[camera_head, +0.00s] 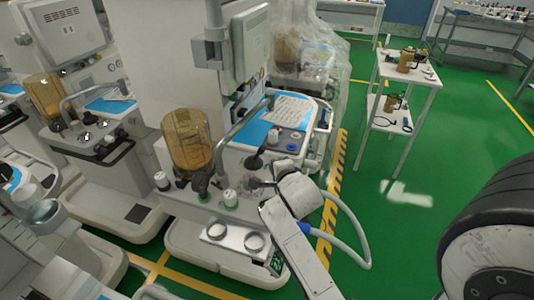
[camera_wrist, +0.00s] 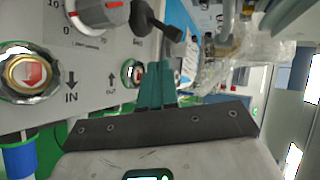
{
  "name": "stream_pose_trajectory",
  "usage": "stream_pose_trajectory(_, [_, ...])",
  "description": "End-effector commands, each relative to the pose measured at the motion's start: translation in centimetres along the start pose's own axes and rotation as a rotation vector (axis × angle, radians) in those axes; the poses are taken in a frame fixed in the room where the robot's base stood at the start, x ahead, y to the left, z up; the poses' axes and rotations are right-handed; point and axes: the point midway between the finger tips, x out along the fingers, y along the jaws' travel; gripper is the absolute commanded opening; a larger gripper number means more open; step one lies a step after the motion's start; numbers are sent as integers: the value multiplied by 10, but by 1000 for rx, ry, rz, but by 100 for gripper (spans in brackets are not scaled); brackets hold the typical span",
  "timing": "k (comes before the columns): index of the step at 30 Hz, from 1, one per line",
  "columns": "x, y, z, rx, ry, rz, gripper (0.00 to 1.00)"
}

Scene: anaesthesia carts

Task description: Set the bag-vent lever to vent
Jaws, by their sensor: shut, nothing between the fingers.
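A black lever (camera_wrist: 158,22) with a blocky end stands out from the pale machine panel at the top of the wrist view. It looks like the bag-vent lever; its setting cannot be read. In the head view a black lever (camera_head: 254,161) shows on the front of the middle cart, just above my gripper. My gripper (camera_wrist: 155,68) has its teal fingers together and empty, pointing at the panel, below and apart from the lever in the wrist view. In the head view my gripper (camera_head: 254,182) is small and partly hidden by my wrist.
A grey dial with a red mark (camera_wrist: 98,14) and a brass port (camera_wrist: 27,72) by the "IN" arrow are on the panel.

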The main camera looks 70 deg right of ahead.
Motion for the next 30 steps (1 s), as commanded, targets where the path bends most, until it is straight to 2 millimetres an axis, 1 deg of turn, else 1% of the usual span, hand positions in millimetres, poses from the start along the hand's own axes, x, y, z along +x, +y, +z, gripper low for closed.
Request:
stream_pose_trajectory(1, [10, -2, 0, 0, 1, 0, 0])
stream_pose_trajectory(6, [40, -2, 0, 0, 1, 0, 0])
stream_pose_trajectory(8, [49, -2, 0, -1, 0, 0, 0])
stream_pose_trajectory(10, [58, -11, 0, -1, 1, -1, 0])
stream_pose_trajectory(15, [74, -18, 0, 0, 0, 0, 0])
stream_pose_trajectory(21, [80, -21, 0, -1, -1, 0, 0])
stream_pose_trajectory(30, [80, -21, 0, -2, -1, 0, 0])
